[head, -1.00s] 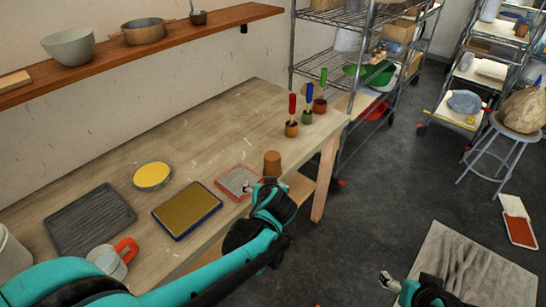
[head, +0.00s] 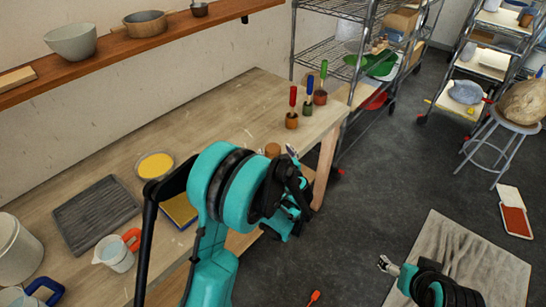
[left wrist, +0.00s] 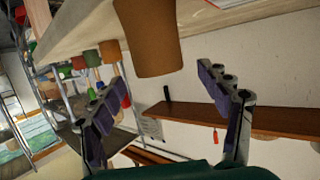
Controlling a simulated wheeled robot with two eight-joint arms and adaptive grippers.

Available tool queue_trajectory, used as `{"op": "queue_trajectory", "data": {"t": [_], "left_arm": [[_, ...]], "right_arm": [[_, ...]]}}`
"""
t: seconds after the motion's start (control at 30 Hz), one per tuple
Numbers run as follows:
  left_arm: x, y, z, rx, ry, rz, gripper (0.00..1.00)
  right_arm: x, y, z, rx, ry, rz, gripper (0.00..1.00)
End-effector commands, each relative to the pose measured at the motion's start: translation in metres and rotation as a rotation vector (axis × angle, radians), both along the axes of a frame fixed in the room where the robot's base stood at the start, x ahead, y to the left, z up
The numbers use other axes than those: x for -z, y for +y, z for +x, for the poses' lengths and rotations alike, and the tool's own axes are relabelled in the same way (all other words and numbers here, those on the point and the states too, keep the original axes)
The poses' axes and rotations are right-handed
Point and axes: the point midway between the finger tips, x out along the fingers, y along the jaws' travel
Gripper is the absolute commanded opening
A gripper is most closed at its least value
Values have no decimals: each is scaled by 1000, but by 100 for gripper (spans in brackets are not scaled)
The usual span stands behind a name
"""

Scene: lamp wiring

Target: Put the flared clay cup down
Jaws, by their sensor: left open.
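The flared clay cup (head: 272,150) stands on the workbench near its right front edge, brown-orange and partly hidden by my left arm in the head view. In the left wrist view the cup (left wrist: 148,38) is large, at the top between the finger directions and apart from both fingers. My left gripper (head: 298,172) is beside the cup in the head view. Its fingers (left wrist: 165,105) are spread wide with nothing between them in the wrist view. My right gripper (head: 387,265) is low over the floor at the lower right; its jaw opening is too small to judge.
Several small pots with coloured handles (head: 308,98) stand behind the cup. A yellow-filled bowl (head: 155,165), a grey ridged tray (head: 95,213) and a jug with an orange handle (head: 115,252) are on the bench's left part. A wire rack (head: 335,50) stands beyond the bench.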

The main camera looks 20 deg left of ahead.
Motion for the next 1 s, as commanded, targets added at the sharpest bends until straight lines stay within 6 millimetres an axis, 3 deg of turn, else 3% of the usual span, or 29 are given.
{"op": "queue_trajectory", "data": {"t": [0.07,0.2,0.4,0.67,1.0], "left_arm": [[11,8,10,-2,-1,-1,76],[13,17,22,0,0,-1,76],[12,17,23,1,1,-1,76],[12,17,23,1,0,-2,13],[9,17,23,1,1,-1,13]], "right_arm": [[8,0,0,0,0,0,75],[11,0,0,0,0,0,75],[9,0,0,0,0,0,75],[9,0,0,0,0,0,75],[8,0,0,0,0,0,75]]}}
